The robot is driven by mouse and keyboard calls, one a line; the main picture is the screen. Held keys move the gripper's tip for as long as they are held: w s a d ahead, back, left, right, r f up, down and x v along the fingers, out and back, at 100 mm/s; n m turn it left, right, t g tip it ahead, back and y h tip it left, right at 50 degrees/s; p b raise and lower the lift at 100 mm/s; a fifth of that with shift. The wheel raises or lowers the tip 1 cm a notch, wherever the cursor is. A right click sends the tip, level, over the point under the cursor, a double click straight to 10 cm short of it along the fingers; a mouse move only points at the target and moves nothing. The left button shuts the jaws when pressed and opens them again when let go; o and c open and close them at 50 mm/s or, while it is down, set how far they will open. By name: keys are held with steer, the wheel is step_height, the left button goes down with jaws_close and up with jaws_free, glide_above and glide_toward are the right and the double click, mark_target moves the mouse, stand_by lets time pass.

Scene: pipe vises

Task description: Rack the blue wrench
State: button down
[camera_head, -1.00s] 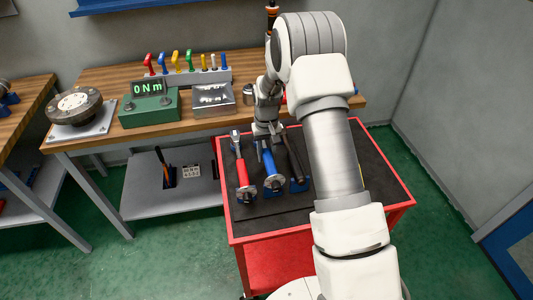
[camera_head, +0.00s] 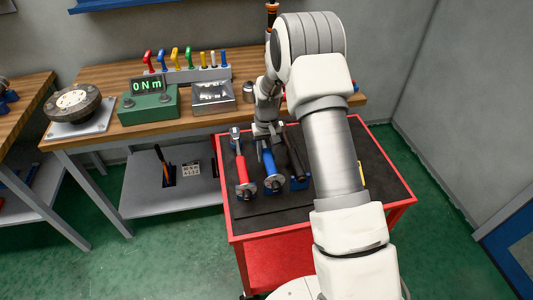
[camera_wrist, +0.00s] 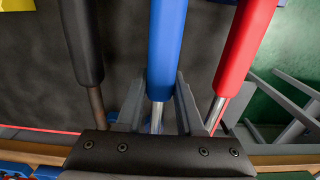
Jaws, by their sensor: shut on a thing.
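The blue wrench (camera_head: 269,163) has a blue handle and a round metal end towards the front of the red cart (camera_head: 240,238). My gripper (camera_head: 265,134) is shut on it at its far end. In the wrist view the blue handle (camera_wrist: 165,45) runs between the two fingers of my gripper (camera_wrist: 160,85), with a silver shank below it. The wrench lies between a red wrench (camera_head: 242,170) and a black-handled one (camera_head: 294,152). I cannot tell whether it is lifted off the cart's dark top.
The red and black wrenches lie close on either side. The cart's front strip is clear.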

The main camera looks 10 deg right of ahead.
steer(key=shift+f+b, duration=0.8)
steer(key=shift+f, duration=0.1)
stand_by(1.4)
steer(key=shift+c, duration=2.3)
jaws_free()
step_height(320, 180, up, 17)
steer(key=shift+r, duration=0.2)
